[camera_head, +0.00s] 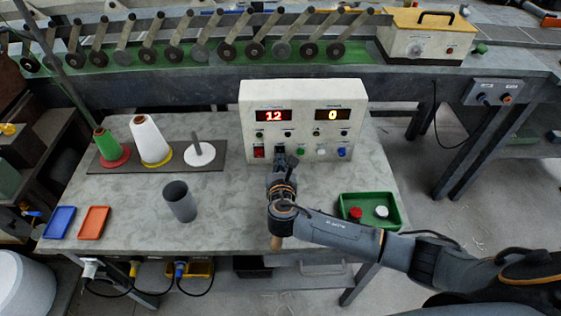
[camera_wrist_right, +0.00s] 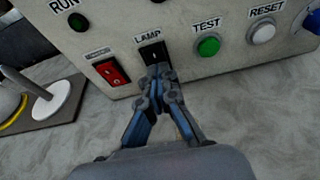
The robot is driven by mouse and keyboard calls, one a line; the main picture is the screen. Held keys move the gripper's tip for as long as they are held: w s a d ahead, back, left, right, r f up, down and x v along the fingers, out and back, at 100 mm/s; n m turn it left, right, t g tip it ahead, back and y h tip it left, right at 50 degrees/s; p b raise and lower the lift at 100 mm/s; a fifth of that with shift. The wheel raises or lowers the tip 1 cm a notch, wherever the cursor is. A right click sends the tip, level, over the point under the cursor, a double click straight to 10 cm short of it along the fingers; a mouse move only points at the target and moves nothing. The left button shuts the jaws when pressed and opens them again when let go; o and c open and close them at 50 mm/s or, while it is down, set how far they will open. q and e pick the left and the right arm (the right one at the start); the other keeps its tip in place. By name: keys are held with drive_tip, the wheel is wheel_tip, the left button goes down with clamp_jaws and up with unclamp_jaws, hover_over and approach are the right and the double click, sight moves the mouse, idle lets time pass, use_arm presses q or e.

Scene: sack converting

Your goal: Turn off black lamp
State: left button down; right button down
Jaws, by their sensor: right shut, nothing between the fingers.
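The black lamp switch (camera_wrist_right: 154,52) is on the front of the white control box (camera_head: 303,98), under the label LAMP. In the right wrist view its upper part shows and its lower part is hidden behind my fingertips. My right gripper (camera_wrist_right: 158,76) is shut and empty, with its tips right at the switch's lower part. I cannot tell whether the tips touch it. In the head view the right gripper (camera_head: 281,163) is in front of the box, below the switch row. My left gripper is not in view.
Next to the switch are a red rocker switch (camera_wrist_right: 111,72), a green TEST button (camera_wrist_right: 208,46) and a white RESET button (camera_wrist_right: 263,33). A grey cup (camera_head: 180,202) and thread cones (camera_head: 149,138) stand on the left.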

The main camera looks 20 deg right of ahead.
drive_tip(key=shift+w+d+r, duration=0.2)
drive_tip(key=shift+d, duration=0.05)
idle(0.7)
